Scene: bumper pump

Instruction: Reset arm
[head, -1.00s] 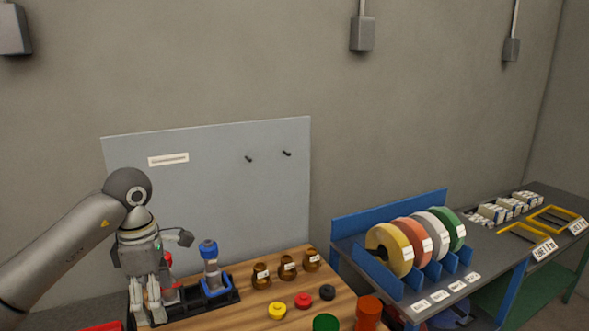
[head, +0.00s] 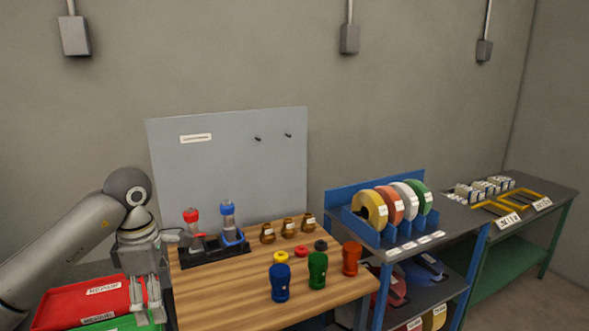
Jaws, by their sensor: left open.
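My left arm comes in from the left, with its gripper (head: 150,318) hanging fingers down at the left edge of the wooden table (head: 215,290). Its fingers are apart and nothing shows between them. It is in front of the red tray (head: 62,306) and the green tray (head: 125,323). A red-topped pump (head: 192,216) and a blue-topped pump (head: 228,210) stand upright in a black holder (head: 213,256) at the back left of the table, apart from the gripper. My right gripper is not in view.
Several brown jars (head: 288,228) stand at the table's back. Loose caps lie before them. Blue (head: 280,284), green (head: 317,272) and orange (head: 351,260) containers stand near the front right. A tape rack (head: 376,230) sits on the neighbouring bench. The table's front left is clear.

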